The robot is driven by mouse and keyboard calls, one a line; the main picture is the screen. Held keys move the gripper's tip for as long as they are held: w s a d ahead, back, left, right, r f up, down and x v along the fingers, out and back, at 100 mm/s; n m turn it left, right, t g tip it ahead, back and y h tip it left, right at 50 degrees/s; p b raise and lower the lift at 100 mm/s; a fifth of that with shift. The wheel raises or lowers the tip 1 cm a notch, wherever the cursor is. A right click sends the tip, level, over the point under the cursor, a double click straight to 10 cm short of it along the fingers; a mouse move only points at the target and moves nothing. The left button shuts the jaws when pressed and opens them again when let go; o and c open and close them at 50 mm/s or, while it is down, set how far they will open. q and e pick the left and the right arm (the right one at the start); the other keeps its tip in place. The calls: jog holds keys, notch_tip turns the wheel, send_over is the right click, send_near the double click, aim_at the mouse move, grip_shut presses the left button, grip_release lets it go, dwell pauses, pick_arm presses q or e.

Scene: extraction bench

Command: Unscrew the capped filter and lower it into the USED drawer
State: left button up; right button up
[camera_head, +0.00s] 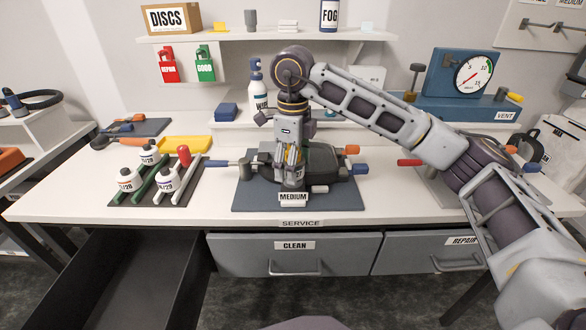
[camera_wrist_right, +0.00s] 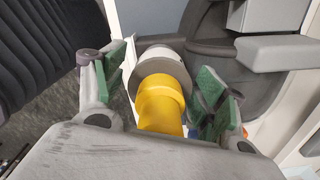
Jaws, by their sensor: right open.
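My right gripper (camera_head: 290,172) points down over the dark device (camera_head: 322,160) on the blue-grey mat (camera_head: 345,197). In the right wrist view its green-padded fingers (camera_wrist_right: 165,95) stand apart, on either side of a yellow capped piece (camera_wrist_right: 160,103) with a whitish round body (camera_wrist_right: 160,60) behind it. This looks like the capped filter; gaps show beside the yellow part. In the head view the fingers mostly hide it. An open, dark, empty-looking drawer (camera_head: 75,262) is at the lower left; its label is not visible. My left gripper is not in view.
A rack (camera_head: 120,197) with several white numbered filters stands left of the mat. The CLEAN drawer (camera_head: 240,255) and the REPAIR drawer (camera_head: 410,245) are shut. A blue gauge unit (camera_head: 440,75) stands at the back right. A shelf (camera_head: 230,38) runs above.

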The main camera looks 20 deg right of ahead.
jog(key=shift+m+p, duration=0.3)
jog(key=shift+m, duration=2.4)
jog(key=shift+m+p, duration=0.35)
jog(key=shift+m, duration=2.25)
jog(key=c, duration=1.2)
jog(key=shift+o, duration=0.2)
